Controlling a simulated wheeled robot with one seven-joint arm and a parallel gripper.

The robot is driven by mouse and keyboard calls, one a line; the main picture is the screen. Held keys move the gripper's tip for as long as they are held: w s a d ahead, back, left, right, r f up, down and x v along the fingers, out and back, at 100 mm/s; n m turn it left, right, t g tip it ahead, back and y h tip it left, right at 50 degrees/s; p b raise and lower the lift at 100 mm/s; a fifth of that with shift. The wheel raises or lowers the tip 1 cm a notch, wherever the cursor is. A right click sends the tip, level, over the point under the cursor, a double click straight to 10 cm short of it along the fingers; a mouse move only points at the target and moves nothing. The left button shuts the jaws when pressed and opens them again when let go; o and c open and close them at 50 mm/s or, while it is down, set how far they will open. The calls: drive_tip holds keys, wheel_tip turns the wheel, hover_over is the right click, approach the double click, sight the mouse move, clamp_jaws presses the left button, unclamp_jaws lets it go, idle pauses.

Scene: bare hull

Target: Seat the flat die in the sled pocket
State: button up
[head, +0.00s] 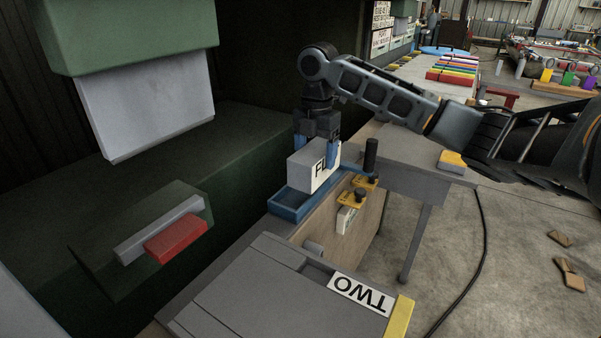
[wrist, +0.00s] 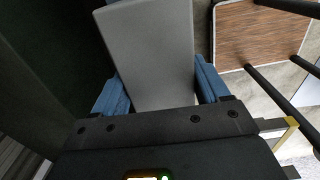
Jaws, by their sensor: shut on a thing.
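In the wrist view the die (wrist: 150,50) fills the space between the fingers (wrist: 160,95). The die is over or partly in a blue tray (head: 285,212); I cannot tell whether it touches the tray's floor. A grey sled-like plate (head: 250,295) with a "TWO" label and a yellow edge lies in front. I cannot make out its pocket clearly.
A green press with a pale upper block (head: 150,105) stands at left, with a red bar (head: 175,238) low on it. A black post (head: 371,154) and yellow clamps (head: 352,198) stand right of the tray. A grey table (head: 410,170) is behind.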

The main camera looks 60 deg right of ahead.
sight(301, 149)
drive_tip(key=w, duration=0.1)
drive_tip(key=w+a+f, duration=0.1)
drive_tip(key=w+f, duration=0.1)
drive_tip(key=shift+a, duration=0.35)
drive_tip(key=shift+f+p, duration=0.55)
drive_tip(key=shift+f, duration=1.45)
drive_tip(key=shift+f, duration=0.15)
drive_tip(key=o, duration=1.8)
drive_tip(key=shift+o, duration=0.2)
wheel_tip(301, 149, up, 12)
drive_tip(key=shift+r+b, duration=0.1)
drive_tip(key=shift+b, duration=0.65)
drive_tip(key=shift+s, duration=0.1)
